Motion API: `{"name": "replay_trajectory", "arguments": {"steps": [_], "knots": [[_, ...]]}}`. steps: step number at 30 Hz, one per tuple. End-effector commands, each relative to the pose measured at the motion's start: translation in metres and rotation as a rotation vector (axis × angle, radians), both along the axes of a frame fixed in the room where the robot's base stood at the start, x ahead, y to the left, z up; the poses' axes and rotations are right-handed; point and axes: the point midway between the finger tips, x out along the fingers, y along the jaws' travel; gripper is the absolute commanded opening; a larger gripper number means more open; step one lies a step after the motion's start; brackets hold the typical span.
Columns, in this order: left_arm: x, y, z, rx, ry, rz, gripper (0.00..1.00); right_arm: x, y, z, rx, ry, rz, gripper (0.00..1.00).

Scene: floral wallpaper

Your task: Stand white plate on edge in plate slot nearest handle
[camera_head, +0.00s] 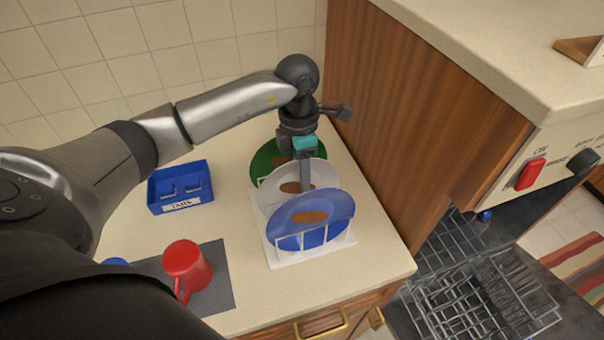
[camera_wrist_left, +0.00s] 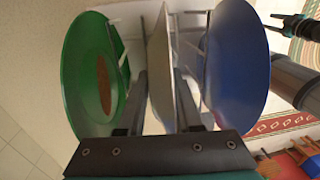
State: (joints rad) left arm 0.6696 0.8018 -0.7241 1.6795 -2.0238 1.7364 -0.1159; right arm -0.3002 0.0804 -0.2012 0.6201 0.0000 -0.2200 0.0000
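A white plate (camera_head: 270,192) with a brown patch stands on edge in the middle of a white rack (camera_head: 346,238), between a green plate (camera_head: 262,162) behind and a blue plate (camera_head: 340,207) in front. My left gripper (camera_head: 305,185) reaches down from above onto its upper rim. In the left wrist view the white plate (camera_wrist_left: 160,70) is edge-on between the fingers of my left gripper (camera_wrist_left: 161,95) and fills their narrow gap, so they look shut on it. Its lower part is hidden behind the blue plate. My right gripper (camera_wrist_left: 280,22) shows small at the wrist view's upper right; its opening is unclear.
A blue labelled box (camera_head: 180,204) and a red mug (camera_head: 186,266) on a grey mat (camera_head: 218,285) are left of the rack. A wooden cabinet side (camera_head: 410,120) rises close on the right. An open dishwasher rack (camera_head: 490,300) is lower right.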

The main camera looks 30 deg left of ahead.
Motion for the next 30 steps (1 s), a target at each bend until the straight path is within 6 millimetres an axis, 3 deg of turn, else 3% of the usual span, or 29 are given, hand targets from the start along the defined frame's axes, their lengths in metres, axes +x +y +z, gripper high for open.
{"name": "replay_trajectory", "arguments": {"steps": [1, 8, 30], "knots": [[0.0001, 0.0001, 0.0002, 0.0, 0.0, 0.0, 0.27, -0.0005, 0.0001, 0.0, 0.0, 0.001, 0.0, 0.52], [0.0002, 0.0002, 0.0003, 0.0, 0.0, 0.0, 0.01, -0.0008, 0.0, -0.0001, 0.0, 0.002, -0.001, 0.52], [0.0004, 0.0002, 0.0053, 0.0, -0.001, 0.0, 0.0, -0.0008, 0.0, 0.0031, 0.0, 0.001, -0.002, 0.52]]}}
